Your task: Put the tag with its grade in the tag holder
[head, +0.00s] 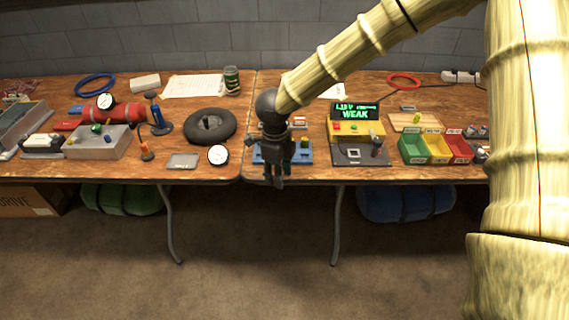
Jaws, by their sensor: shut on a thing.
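My gripper (276,180) hangs pointing down in front of the near table edge, before a blue tray (301,157). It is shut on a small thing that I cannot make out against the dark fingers. My gripper hides the middle of the blue tray, and a small yellow-green piece (304,143) shows at the tray's right. A tester (360,155) to the right has a dark display (354,110) with green text reading "WEAK" on its lower line. I cannot tell which thing is the tag holder.
Green (412,149), yellow (437,148) and red (459,148) bins stand right of the tester. My arm covers part of the right side.

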